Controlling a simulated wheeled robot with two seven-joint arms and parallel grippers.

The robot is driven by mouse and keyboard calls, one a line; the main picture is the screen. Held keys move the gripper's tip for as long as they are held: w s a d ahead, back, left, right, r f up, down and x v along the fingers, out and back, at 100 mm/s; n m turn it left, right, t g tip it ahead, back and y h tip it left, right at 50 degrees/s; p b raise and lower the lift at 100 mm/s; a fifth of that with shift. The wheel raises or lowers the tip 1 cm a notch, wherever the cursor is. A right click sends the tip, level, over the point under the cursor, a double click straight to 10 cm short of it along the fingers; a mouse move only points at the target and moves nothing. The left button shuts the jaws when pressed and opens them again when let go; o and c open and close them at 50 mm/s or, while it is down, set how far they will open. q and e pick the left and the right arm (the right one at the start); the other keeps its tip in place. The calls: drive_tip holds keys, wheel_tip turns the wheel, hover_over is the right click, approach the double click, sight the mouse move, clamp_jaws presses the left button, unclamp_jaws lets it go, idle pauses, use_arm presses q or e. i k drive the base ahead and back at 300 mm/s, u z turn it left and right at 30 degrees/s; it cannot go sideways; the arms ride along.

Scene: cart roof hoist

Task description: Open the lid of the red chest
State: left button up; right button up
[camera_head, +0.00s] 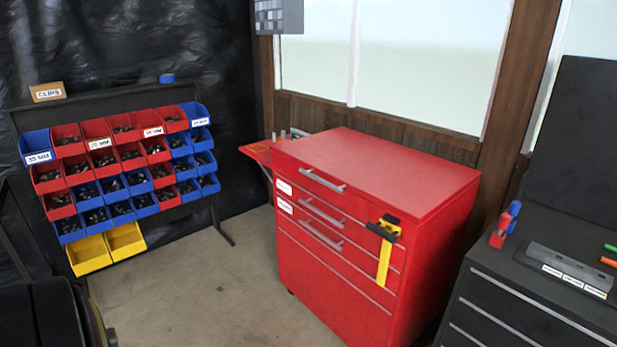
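The red chest (435,247) stands right of the middle, against the wall under the window. Its flat red lid (380,170) lies closed on top. A metal handle (322,181) sits on the front near the lid's edge. More metal handles run across the drawers below, with white labels at their left. A yellow and black tool (384,250) hangs on the front at the right. Neither of my grippers shows in the head view.
A rack of red, blue and yellow bins (125,175) stands at the left. A small red side shelf (258,152) juts from the chest's left side. A black drawer cabinet (530,300) stands close at the right. The floor (215,285) before the chest is clear.

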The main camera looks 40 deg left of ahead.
sight(413, 185)
drive_tip(key=u, duration=1.05)
drive_tip(key=i, duration=0.35)
drive_tip(key=u, duration=0.25)
